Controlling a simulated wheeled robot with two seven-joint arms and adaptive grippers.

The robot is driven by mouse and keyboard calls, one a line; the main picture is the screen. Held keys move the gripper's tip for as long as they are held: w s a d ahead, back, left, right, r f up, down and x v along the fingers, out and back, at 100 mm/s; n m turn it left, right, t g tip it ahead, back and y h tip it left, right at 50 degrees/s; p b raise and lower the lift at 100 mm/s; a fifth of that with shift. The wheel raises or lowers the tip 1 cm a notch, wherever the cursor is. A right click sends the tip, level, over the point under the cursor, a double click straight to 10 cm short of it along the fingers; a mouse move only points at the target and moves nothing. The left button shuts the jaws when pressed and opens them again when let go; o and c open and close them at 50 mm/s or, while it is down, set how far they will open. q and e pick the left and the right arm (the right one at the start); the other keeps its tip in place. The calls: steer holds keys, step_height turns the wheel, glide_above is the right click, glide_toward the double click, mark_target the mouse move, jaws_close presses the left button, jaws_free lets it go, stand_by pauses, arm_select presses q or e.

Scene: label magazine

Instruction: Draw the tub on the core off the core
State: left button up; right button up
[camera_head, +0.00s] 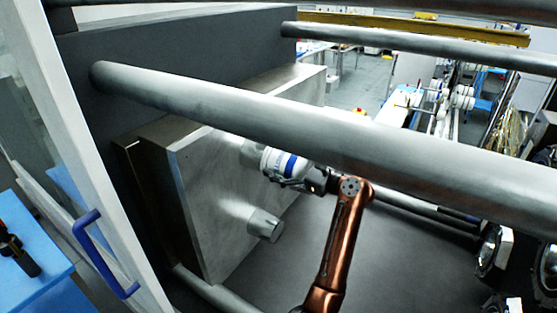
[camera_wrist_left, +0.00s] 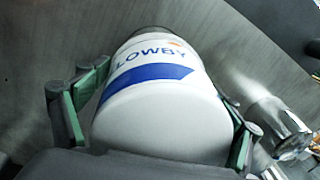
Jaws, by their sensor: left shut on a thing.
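The white tub (camera_head: 285,162) with a blue band sits at the end of the upper metal core (camera_head: 252,152) on the mould plate (camera_head: 225,180). Part of the core shows between the tub and the plate; how far the core reaches inside is hidden. My left gripper (camera_head: 287,181) is shut on the tub. In the left wrist view its green-padded fingers (camera_wrist_left: 160,105) lie on either side of the tub (camera_wrist_left: 155,125), which carries blue lettering. The lower core (camera_head: 265,225) is bare and also shows in the left wrist view (camera_wrist_left: 278,122). My right gripper is not in view.
A thick tie bar (camera_head: 300,122) crosses just above the tub and my arm. Another bar (camera_head: 400,45) runs higher behind. A glass door with a blue handle (camera_head: 100,255) stands at the left. Open space lies right of the plate, below the thick bar.

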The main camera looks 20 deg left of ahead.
mark_target(296, 175)
arm_select(q)
steer(key=shift+v, duration=1)
steer(key=shift+w+b+v, duration=0.1)
steer(key=shift+b+v, duration=0.25)
steer(key=shift+v, duration=0.45)
steer(key=shift+w+b+v, duration=0.15)
steer(key=shift+b+v, duration=0.2)
steer(key=shift+v, duration=0.4)
steer(key=shift+d, duration=0.15)
steer(key=shift+s+r+p, duration=0.1)
steer(key=shift+s+p, duration=0.25)
steer(key=shift+s, duration=1.7)
steer(key=s+b, duration=0.1)
steer(key=s, duration=0.7)
steer(key=shift+b, duration=0.3)
steer(key=shift+d, duration=0.2)
